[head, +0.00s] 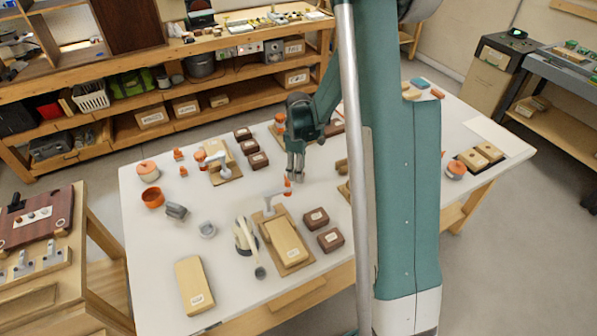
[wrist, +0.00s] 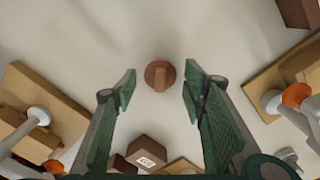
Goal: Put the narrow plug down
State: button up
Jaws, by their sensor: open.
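A small round brown wooden plug (wrist: 159,74), probably the narrow plug, stands on the white table in the wrist view. It shows in the gap between the fingertips, with bare space on both sides of it. My gripper (wrist: 160,88) is open, and neither finger touches the plug. In the head view my gripper (head: 295,178) points down over the middle of the table. I cannot make out the plug for certain there.
A wooden board with a tan block and orange-tipped clamp (head: 290,262) lies in front of the gripper. Dark brown blocks (head: 330,239) sit beside it. An orange cup (head: 153,197) and grey parts are at left. The white table (head: 240,295) has clear patches between them.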

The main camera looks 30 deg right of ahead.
notch_tip(320, 180, up, 11)
jog(key=p, duration=0.1)
dwell(0.5)
dwell(0.6)
jog(key=s+a+r+m+t, duration=0.2)
jog(key=s+a+r, duration=0.3)
jog(key=s+r, duration=0.25)
jog(key=s+a+r+m+t, duration=0.1)
jog(key=s+a+r+m, duration=0.1)
jog(key=s+a+r, duration=0.55)
jog(key=s+a+r+m+t, duration=0.2)
jog(key=s, duration=0.5)
jog(key=s+a+r+m+t, duration=0.2)
jog(key=s+a+m, duration=0.1)
jog(key=s, duration=0.4)
jog(key=shift+s+a+r, duration=0.15)
jog(key=shift+s, duration=0.05)
